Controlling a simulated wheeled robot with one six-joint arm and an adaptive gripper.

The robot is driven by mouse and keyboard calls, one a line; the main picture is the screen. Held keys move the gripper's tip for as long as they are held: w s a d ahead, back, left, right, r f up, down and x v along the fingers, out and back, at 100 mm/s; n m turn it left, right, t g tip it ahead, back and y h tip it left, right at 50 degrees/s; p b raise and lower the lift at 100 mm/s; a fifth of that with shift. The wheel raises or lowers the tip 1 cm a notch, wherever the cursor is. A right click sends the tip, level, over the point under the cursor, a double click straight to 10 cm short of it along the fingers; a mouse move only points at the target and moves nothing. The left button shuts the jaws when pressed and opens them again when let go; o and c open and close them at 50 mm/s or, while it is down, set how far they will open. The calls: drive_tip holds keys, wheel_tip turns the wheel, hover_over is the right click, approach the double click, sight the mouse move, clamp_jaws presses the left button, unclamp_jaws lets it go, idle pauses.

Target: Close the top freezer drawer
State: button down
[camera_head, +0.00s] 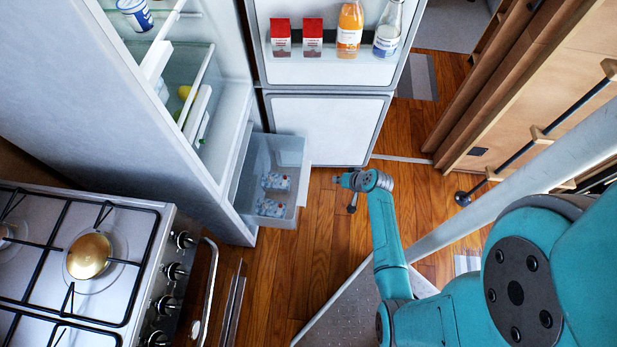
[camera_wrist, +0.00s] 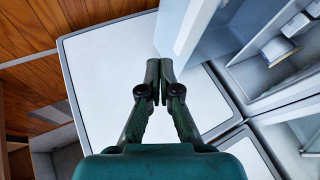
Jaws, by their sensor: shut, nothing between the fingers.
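The freezer drawer (camera_head: 258,155) is a clear bin with a pale front (camera_head: 295,172). It is pulled out of the lower compartment of the fridge-freezer and holds a few small packs. My gripper (camera_head: 343,181) is to the right of the drawer's front, apart from it in the head view. In the wrist view my gripper (camera_wrist: 159,68) is shut and empty, its fingertips together before the white inner face of the freezer door (camera_wrist: 105,70). A pale panel (camera_wrist: 192,28) beside the fingertips looks like the drawer's front; whether they touch it cannot be told.
The freezer door (camera_head: 325,128) stands open behind the drawer. The fridge door above it is open, with cartons and bottles (camera_head: 350,28) on its shelf. A gas stove (camera_head: 105,260) stands at the left front. Wooden floor (camera_head: 310,235) is clear between stove and arm.

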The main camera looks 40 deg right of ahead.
drive_tip(key=w+a+f, duration=0.2)
drive_tip(key=w+f, duration=0.6)
drive_tip(key=w, duration=0.1)
drive_tip(key=shift+a, duration=0.2)
drive_tip(key=shift+w, duration=0.1)
idle(0.4)
